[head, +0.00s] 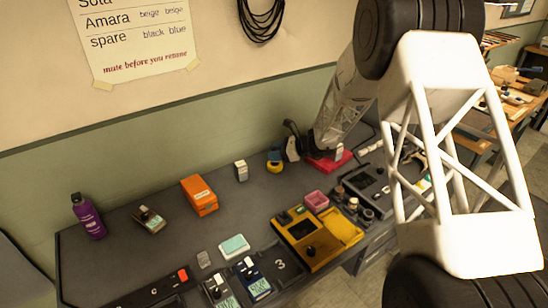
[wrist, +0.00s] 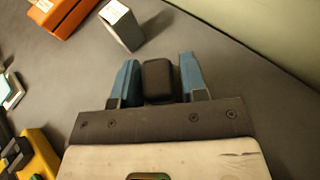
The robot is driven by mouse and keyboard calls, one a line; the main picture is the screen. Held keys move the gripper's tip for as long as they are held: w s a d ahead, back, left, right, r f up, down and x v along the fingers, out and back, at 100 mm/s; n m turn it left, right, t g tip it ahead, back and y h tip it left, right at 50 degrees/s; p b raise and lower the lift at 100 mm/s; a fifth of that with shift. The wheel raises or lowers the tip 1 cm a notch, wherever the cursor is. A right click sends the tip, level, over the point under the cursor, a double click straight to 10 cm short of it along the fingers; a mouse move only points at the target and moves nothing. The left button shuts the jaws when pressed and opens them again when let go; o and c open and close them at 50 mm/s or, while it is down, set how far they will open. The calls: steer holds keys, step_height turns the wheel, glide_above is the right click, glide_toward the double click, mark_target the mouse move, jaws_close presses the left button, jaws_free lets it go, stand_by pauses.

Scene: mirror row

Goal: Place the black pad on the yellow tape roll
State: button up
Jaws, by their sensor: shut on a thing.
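My gripper (wrist: 158,75) has its two blue fingers closed on the sides of a black pad (wrist: 159,80), a small dark rounded block, in the wrist view. In the head view the blue fingers of my gripper (head: 274,153) show near the back of the desk. The yellow tape roll (head: 275,168) shows just below the fingers there. I cannot tell whether the pad touches the roll. The pad is not clearly visible in the head view, and the roll is hidden in the wrist view.
A grey-white box (head: 240,170) stands left of my gripper, with an orange box (head: 200,196) farther left. A red item (head: 328,161) lies to the right. A yellow case (head: 303,238) and a pink container (head: 316,201) lie nearer the front. The wall is close behind.

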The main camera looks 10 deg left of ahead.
steer(key=shift+w+a, duration=0.3)
steer(key=shift+w, duration=0.45)
steer(key=shift+w+f, duration=0.1)
steer(key=shift+w+a, duration=0.15)
steer(key=shift+w, duration=0.1)
steer(key=shift+f, duration=1.75)
steer(key=o, duration=0.9)
steer(key=shift+f, duration=0.15)
steer(key=shift+r, duration=0.2)
steer(key=v, duration=1.2)
